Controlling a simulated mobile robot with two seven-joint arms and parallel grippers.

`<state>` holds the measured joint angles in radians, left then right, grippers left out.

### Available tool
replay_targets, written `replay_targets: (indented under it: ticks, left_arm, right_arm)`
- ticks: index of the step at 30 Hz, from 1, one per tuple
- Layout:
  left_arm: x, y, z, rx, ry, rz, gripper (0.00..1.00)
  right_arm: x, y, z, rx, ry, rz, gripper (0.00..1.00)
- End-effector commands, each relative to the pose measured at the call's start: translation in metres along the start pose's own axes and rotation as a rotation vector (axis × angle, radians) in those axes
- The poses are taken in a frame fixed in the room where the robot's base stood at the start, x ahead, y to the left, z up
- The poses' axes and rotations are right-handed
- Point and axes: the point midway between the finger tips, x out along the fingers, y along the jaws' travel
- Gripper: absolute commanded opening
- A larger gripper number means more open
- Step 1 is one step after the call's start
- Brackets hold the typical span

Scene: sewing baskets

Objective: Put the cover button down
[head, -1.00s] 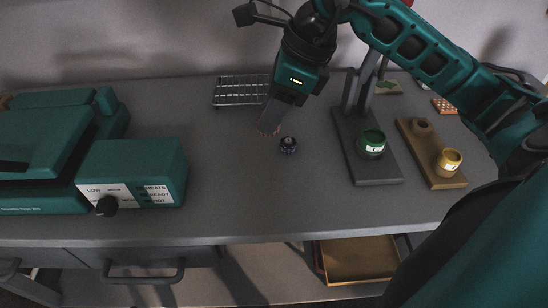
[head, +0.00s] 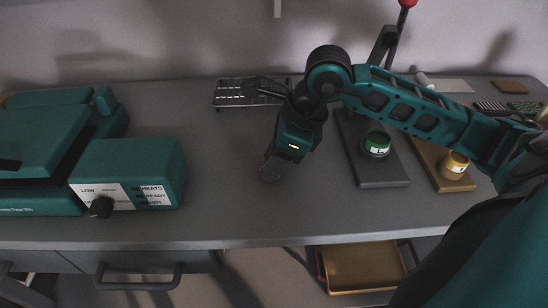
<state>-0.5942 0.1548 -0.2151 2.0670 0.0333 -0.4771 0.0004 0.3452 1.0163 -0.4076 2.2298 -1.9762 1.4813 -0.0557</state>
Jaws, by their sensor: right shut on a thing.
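My right gripper (head: 269,172) points down, low over the middle of the bench. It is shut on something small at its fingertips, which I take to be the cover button. The fingers hide most of it, and its shape and colour are hard to make out. I cannot tell whether it touches the bench top. My left gripper is not in view.
The grey bench top (head: 225,205) is clear around the gripper. A teal heater box (head: 135,160) with a dial stands left. A wire rack (head: 232,92) lies behind.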

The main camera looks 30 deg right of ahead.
Motion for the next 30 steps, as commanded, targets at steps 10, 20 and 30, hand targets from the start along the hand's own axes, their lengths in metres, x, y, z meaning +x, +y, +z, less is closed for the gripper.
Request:
replay_targets:
  ticks: [10, 20, 30]
  left_arm:
    - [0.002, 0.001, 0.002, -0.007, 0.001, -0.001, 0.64]
    - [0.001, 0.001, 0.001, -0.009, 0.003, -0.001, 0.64]
    - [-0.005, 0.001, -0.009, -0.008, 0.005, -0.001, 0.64]
  right_arm:
    - [0.002, 0.000, -0.001, 0.000, 0.000, 0.000, 0.57]
    - [0.001, 0.000, -0.001, 0.000, 0.000, 0.000, 0.64]
    - [-0.051, -0.001, 0.000, -0.002, 0.001, -0.006, 0.64]
